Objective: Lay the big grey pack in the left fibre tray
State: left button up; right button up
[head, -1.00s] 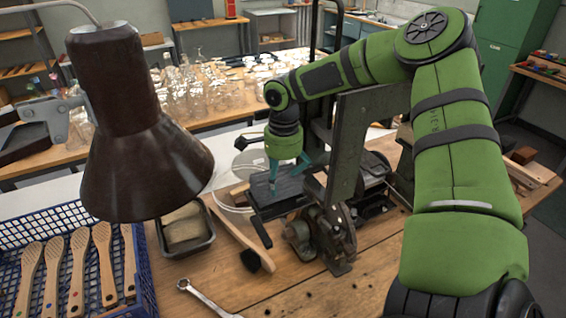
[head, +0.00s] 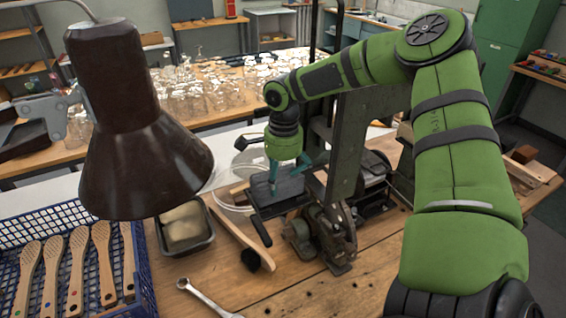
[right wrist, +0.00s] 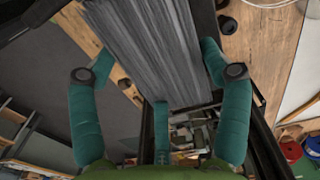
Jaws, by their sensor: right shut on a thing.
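The big grey pack (right wrist: 155,50) is a block of long grey fibres that fills the upper middle of the right wrist view. In the head view the pack (head: 288,188) shows small, at the dark left fibre tray (head: 262,213) on the machine. My right gripper (head: 287,178) is shut on the pack, with teal fingers on both sides of it in the right wrist view (right wrist: 156,68). The pack looks in or just over the tray; I cannot tell whether it touches the tray floor. My left gripper is not in view.
The machine's upright column (head: 347,150) stands close right of the gripper. A brown lamp shade (head: 135,150) hangs at left.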

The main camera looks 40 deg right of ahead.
jog(key=shift+f+b, duration=0.4)
jog(key=shift+f, duration=0.1)
dwell(0.4)
jog(key=o, duration=1.5)
jog(key=shift+a, duration=0.1)
jog(key=shift+r, duration=0.1)
jog(key=shift+r+p, duration=3.15)
jog(key=shift+r, duration=0.85)
jog(key=shift+f, duration=0.1)
